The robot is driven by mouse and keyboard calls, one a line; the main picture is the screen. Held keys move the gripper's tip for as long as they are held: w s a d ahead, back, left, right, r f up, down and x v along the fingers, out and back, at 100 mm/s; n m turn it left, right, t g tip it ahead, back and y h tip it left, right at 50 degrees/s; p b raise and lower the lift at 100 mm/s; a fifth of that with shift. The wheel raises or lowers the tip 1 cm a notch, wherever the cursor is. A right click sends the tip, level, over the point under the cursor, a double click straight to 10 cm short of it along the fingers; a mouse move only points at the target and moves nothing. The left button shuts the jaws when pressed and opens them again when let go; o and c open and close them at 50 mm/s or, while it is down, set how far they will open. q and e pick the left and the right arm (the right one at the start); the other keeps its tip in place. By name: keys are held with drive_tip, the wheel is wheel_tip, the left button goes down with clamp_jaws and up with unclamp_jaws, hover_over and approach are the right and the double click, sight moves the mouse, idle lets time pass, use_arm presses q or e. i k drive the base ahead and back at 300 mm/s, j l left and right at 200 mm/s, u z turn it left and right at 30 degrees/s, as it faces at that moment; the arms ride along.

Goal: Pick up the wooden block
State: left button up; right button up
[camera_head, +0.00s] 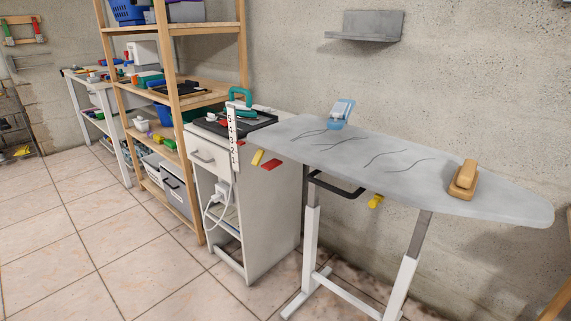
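A tan, wood-coloured block-like object (463,182) sits on the right part of a grey, ironing-board-shaped tabletop (300,142). It has a raised upper piece that looks like a grip. I take it for the wooden block. Nothing touches it except the tabletop. Neither of my grippers shows in this view.
A light blue object (340,112) stands at the tabletop's back edge. A wooden shelf rack (176,120) stands further left. A grey wall shelf (368,27) hangs above. Tiled floor (80,235) at left is clear.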

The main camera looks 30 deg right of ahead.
sight(463, 184)
drive_tip(key=k+l+z, duration=0.1)
drive_tip(key=z, duration=1.85)
